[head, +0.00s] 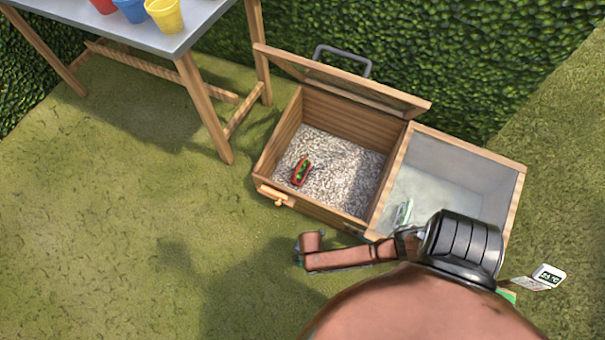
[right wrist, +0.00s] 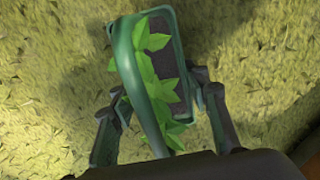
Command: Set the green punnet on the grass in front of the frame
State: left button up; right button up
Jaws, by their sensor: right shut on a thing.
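The green punnet (right wrist: 123,45) fills the middle of the right wrist view, with dark soil inside and bright green leaves along it. My right gripper (right wrist: 157,92) is shut on it, with one finger on each side. Grass shows below and around the punnet. The wooden frame (head: 318,211) stands on the grass (head: 150,210) in the head view. In the head view my right arm hides most of what it holds; a small green patch (head: 508,295) shows beside it, and I cannot tell what it is. My left gripper is not in view.
The frame's left bay is open, its lid (head: 345,80) raised, with a small red and green object (head: 302,172) on gravel. The right bay is under glass (head: 450,180). A white 24 °C display (head: 549,276) is at right. A table (head: 155,30) with coloured pots stands upper left.

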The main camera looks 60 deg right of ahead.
dwell(0.3)
jog(key=shift+f, duration=0.2)
jog(key=o, duration=1.3)
